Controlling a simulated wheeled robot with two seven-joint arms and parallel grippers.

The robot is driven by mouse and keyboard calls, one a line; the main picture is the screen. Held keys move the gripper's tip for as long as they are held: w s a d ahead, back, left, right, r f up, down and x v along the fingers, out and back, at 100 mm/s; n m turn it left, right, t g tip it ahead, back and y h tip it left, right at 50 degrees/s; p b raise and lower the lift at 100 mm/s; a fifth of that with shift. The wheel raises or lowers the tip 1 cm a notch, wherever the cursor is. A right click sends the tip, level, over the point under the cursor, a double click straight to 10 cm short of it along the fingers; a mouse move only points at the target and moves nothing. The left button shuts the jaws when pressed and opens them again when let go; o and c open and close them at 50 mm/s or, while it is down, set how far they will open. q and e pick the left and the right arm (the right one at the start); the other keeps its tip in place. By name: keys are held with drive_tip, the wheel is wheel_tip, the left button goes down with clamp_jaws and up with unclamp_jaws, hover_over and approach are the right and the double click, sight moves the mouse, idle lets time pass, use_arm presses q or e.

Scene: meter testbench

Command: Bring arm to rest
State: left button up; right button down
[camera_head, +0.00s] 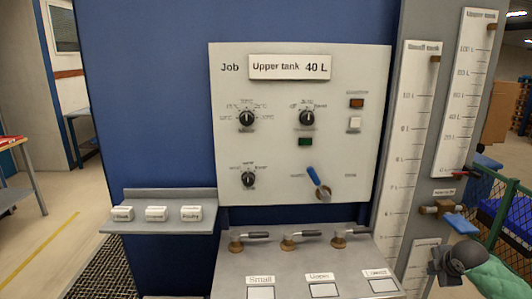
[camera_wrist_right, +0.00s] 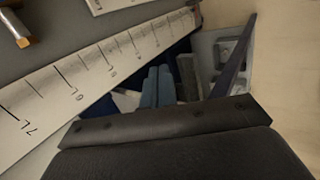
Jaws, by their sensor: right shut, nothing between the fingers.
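My right gripper (camera_head: 446,266) is at the lower right of the head view, in front of the right side of the bench. It is shut and empty, apart from the panel's knobs and levers. In the right wrist view its dark body fills the bottom. The grey control panel (camera_head: 230,180) stands in the middle, with a "Upper tank 40 L" label (camera_head: 289,67), several black knobs and a blue-handled lever (camera_head: 318,182). My left gripper is not in view.
A scale strip (camera_head: 405,150) and a second upper-tank scale (camera_head: 470,85) stand right of the panel. A blue-handled valve (camera_head: 461,223) is just above my right gripper. A green mesh fence (camera_head: 511,225) is at the right. A small shelf (camera_head: 150,226) holds labelled blocks.

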drive_tip(key=s+a+f+m+g+h, duration=0.1)
drive_tip(key=s+f+m+h, duration=0.15)
drive_tip(key=s+f, duration=0.7)
drive_tip(key=s+a+f+m+g+h, duration=0.1)
drive_tip(key=s+f+m+g, duration=0.3)
drive_tip(key=s, duration=1)
drive_tip(key=s+a+f+m+t+h, duration=0.1)
drive_tip(key=s+f+m+h, duration=0.1)
drive_tip(key=s+f, duration=0.8)
drive_tip(key=s+a+f+m+y, duration=0.1)
drive_tip(key=s+a+m+y, duration=0.1)
drive_tip(key=a, duration=0.9)
drive_tip(key=s+a+f+m+g+y, duration=0.1)
drive_tip(key=s+a+f+m+y, duration=0.1)
drive_tip(key=a, duration=0.9)
drive_tip(key=s+a+f+m+y, duration=0.2)
drive_tip(key=a+y, duration=0.1)
drive_tip(key=a, duration=0.9)
drive_tip(key=shift+s+g, duration=0.2)
drive_tip(key=shift+g, duration=0.2)
drive_tip(key=shift+a+m+y, duration=0.15)
drive_tip(key=shift+m+y, duration=0.1)
